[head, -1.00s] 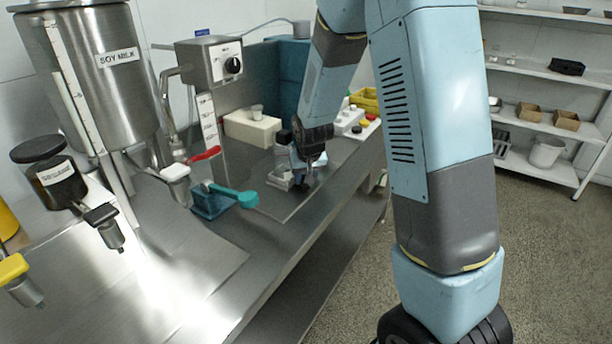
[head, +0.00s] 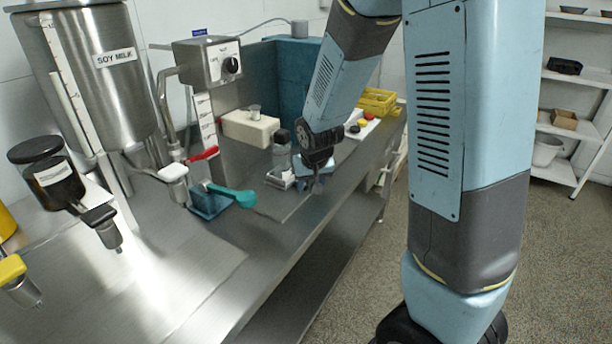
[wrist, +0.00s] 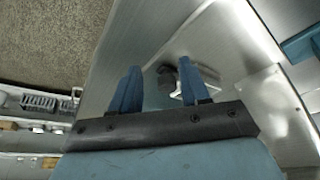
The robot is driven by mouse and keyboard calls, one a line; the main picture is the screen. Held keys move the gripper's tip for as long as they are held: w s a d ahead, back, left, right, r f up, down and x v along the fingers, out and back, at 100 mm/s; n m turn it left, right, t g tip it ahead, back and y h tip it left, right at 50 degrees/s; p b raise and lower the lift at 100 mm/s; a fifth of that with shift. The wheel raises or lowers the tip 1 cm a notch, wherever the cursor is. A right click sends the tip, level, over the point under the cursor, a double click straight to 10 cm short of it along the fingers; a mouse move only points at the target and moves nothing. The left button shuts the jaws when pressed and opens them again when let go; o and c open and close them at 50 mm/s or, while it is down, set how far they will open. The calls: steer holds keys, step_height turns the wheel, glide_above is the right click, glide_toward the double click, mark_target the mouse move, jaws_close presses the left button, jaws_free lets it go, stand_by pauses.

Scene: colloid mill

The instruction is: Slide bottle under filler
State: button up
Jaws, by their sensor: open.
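A clear bottle with a dark cap (head: 281,158) stands on the steel bench. In the wrist view a dark round shape, probably its cap (wrist: 167,74), shows between and beyond the fingers. My gripper (head: 318,180) is just right of the bottle in the head view, pointing down near the bench. In the wrist view my gripper (wrist: 161,84) has its two blue fingers apart, with nothing seen clamped. The steel soy milk tank (head: 95,75) stands at the left. A spout with a red lever (head: 204,154) is beside it; which part is the filler is not clear.
A teal-handled clamp (head: 212,201) lies on the bench between spout and bottle. A control box with a dial (head: 208,62) and a white block (head: 250,129) stand behind. A yellow crate (head: 378,102) is farther right.

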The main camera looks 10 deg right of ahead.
steer(key=shift+s, duration=2.7)
steer(key=shift+d, duration=0.1)
steer(key=shift+c, duration=0.2)
